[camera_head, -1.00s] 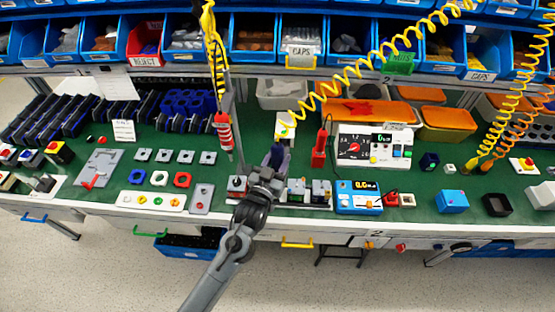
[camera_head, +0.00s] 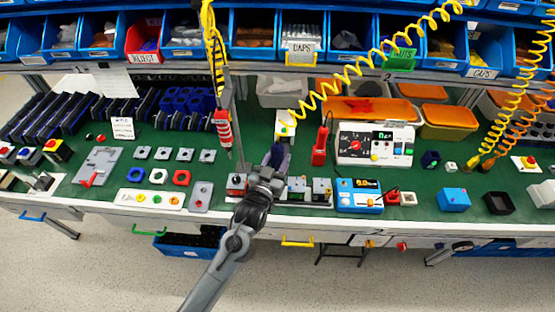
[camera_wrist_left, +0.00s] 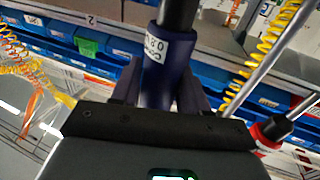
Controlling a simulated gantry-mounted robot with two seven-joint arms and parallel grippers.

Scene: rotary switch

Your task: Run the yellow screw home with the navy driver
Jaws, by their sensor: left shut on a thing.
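My left gripper (camera_head: 275,165) is above the front middle of the bench, shut on the navy driver (camera_head: 278,152). In the left wrist view, the navy handle (camera_wrist_left: 165,75) with a white label stands between the two fingers of the left gripper (camera_wrist_left: 163,92), and a dark shaft leads from it. The driver's tip is not clear in the head view, as the gripper and arm cover the spot. A row of small switch blocks (camera_head: 297,186) lies beside and partly behind the gripper. I cannot make out the yellow screw. My right gripper is not in view.
A red-handled tool (camera_head: 222,122) hangs on a yellow cord just left of the gripper. A red probe (camera_head: 320,146), a white meter (camera_head: 376,143) and a blue tester (camera_head: 358,196) stand to the right. Blue bins line the back. Some green mat is bare.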

